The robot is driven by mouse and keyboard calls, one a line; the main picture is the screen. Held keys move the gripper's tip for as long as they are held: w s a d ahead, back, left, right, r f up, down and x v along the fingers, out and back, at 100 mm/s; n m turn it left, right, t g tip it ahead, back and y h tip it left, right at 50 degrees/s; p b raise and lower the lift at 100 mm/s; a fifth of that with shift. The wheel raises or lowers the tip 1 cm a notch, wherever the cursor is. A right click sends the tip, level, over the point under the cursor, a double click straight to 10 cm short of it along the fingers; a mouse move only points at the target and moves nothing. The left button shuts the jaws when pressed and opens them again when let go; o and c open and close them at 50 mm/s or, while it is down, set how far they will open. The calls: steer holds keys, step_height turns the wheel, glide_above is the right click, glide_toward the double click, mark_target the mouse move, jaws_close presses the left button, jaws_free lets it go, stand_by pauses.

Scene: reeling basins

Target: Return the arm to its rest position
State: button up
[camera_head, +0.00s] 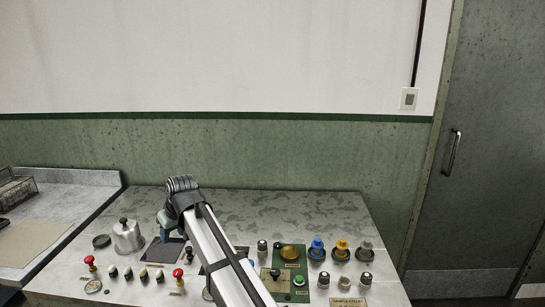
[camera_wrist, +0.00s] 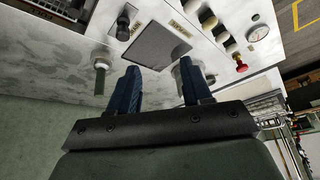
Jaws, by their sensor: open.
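My gripper (camera_head: 170,222) hangs from the bent wrist over the back left of the grey console, with its fingers pointing down. In the wrist view my gripper (camera_wrist: 158,72) shows two blue fingers spread well apart. Nothing is held between them. Beyond the fingers lies a dark square plate (camera_wrist: 155,46) set in the console top; it also shows in the head view (camera_head: 160,251). My arm reaches up from the bottom of the head view and covers part of the console's middle.
The console top (camera_head: 290,205) is bare toward the back. A metal pot (camera_head: 128,238) stands left of my gripper. Red-topped levers (camera_head: 90,262) and several small knobs line the front. Blue (camera_head: 317,245) and yellow (camera_head: 341,245) knobs stand at right. A green wall (camera_head: 300,155) rises behind.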

steer(key=s+a+f+n+g+y, duration=0.1)
steer(key=s+a+f+n+y, duration=0.1)
steer(key=s+a+f, duration=0.6)
steer(key=s+a+f+n+g+y, duration=0.15)
steer(key=s+a+f, duration=0.25)
steer(key=s+a, duration=0.85)
step_height(320, 180, down, 13)
steer(key=s+a+m, duration=0.1)
steer(key=s+m, duration=0.1)
steer(key=m, duration=0.1)
steer(key=w+d+f+m+h, duration=0.3)
steer(key=d+f+m+h, duration=0.25)
steer(key=d+f, duration=2.2)
steer(key=s+d+f+m+g+h, duration=0.1)
steer(key=s+d+f, duration=0.1)
steer(key=d, duration=0.8)
steer(key=s+d+f+m+g+h, duration=0.1)
steer(key=s+d+f, duration=0.15)
steer(key=d, duration=0.75)
steer(key=s+d+f+m+g+h, duration=0.1)
steer(key=s+d+f, duration=0.1)
steer(key=d, duration=0.8)
steer(key=s+d+r+m+g, duration=0.2)
steer(key=s+d+g, duration=0.2)
steer(key=s+d, duration=1.1)
steer(key=shift+s+y, duration=0.4)
steer(key=shift+s, duration=0.3)
